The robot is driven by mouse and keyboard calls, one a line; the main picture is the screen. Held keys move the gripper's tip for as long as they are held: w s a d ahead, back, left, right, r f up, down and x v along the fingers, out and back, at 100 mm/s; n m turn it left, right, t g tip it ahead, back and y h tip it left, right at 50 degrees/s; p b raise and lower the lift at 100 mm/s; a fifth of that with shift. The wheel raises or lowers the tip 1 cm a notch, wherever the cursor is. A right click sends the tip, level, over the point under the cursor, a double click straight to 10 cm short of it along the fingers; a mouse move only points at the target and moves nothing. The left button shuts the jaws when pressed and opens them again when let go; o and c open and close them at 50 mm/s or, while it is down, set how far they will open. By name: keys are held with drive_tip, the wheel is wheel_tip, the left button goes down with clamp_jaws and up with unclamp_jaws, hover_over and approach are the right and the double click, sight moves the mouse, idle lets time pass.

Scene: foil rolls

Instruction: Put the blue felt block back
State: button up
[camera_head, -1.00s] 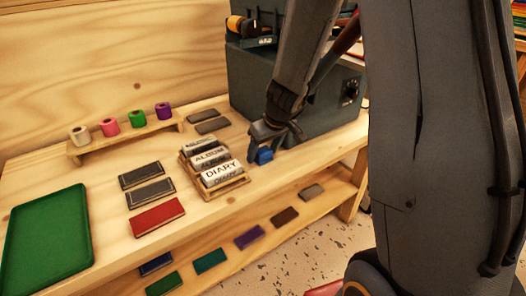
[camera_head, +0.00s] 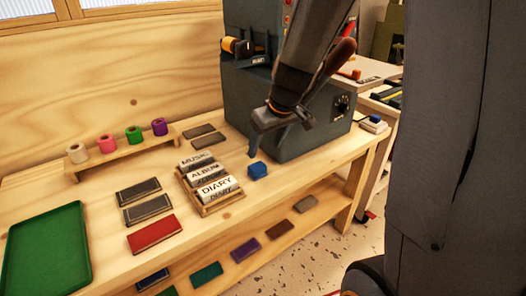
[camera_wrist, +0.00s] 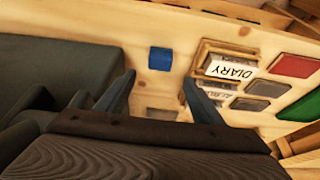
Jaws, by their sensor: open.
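The blue felt block (camera_head: 257,170) lies on the wooden bench top, just right of the wooden rack (camera_head: 209,211) that holds white rolls labelled MUSIC, ALBUM and DIARY. It also shows in the wrist view (camera_wrist: 160,60), beyond the fingertips and between their lines. My gripper (camera_head: 276,148) is above and behind the block, in front of the dark grey machine. Its two fingers stand apart with nothing between them in the wrist view (camera_wrist: 158,84). Block and gripper are apart.
The dark grey machine (camera_head: 310,135) stands close behind the block. Left of the rack lie dark books and a red one (camera_head: 154,233), then a green tray (camera_head: 46,252). A small shelf (camera_head: 125,152) bears coloured rolls. Bench top right of the block is clear.

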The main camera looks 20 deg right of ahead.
drive_tip(key=s+a+m+g+h+p, duration=0.1)
drive_tip(key=s+a+m+g, duration=0.1)
drive_tip(key=s, duration=1.9)
drive_tip(key=shift+f+m+g, duration=0.45)
drive_tip(key=shift+m+g, duration=0.35)
drive_tip(key=shift+g, duration=0.3)
